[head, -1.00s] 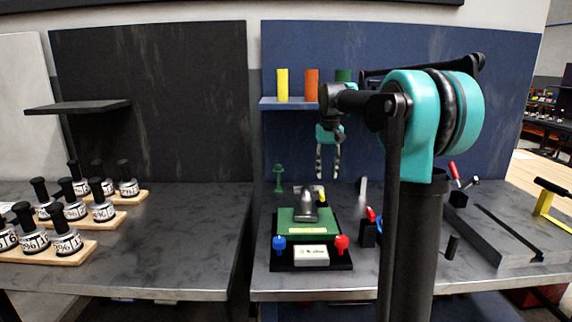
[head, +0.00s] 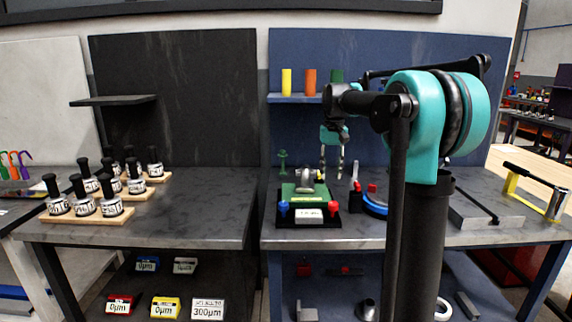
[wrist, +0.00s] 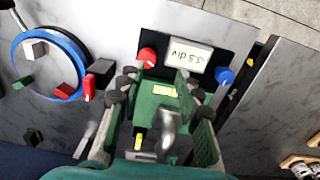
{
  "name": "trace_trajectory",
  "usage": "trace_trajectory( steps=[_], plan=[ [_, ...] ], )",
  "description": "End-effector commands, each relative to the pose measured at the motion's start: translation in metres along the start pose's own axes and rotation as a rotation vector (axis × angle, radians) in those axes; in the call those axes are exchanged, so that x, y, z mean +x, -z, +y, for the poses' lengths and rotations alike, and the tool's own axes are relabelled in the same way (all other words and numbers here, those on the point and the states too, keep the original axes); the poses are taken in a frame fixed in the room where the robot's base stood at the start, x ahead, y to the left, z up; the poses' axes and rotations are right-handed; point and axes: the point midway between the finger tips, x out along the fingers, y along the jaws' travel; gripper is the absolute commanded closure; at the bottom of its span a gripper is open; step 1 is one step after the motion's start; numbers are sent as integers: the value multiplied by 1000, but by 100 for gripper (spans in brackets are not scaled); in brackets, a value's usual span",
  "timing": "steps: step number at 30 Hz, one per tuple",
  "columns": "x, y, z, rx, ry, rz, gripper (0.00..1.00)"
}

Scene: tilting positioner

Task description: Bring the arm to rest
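My gripper (head: 331,176) hangs fingers down at the end of my bent arm, over the right-hand bench. Its two fingers stand apart with nothing seen between them. In the wrist view my gripper (wrist: 160,86) is also open, with the green tilting positioner (wrist: 155,103) beyond and between the fingers. The positioner (head: 290,191) sits on a black base with a blue knob (head: 283,207), a red knob (head: 331,207) and a small white display (head: 309,215). In the wrist view the display (wrist: 185,57) appears upside down, seemingly reading -3.5 div. I cannot tell the exact finger height above it.
A blue-rimmed round dish (wrist: 18,52) holding small blocks lies beside the positioner. A shelf (head: 290,98) with coloured cylinders is on the blue panel behind. Black-handled weights (head: 110,205) stand on the left bench. A yellow-framed tool (head: 553,205) is at far right.

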Motion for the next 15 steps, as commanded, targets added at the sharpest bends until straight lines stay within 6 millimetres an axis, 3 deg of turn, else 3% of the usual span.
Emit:
trace_trajectory(
  steps=[8,15],
  plan=[
    [16,-15,4,2,1,23,66],
    [43,-39,8,4,3,62,66]
  ],
)
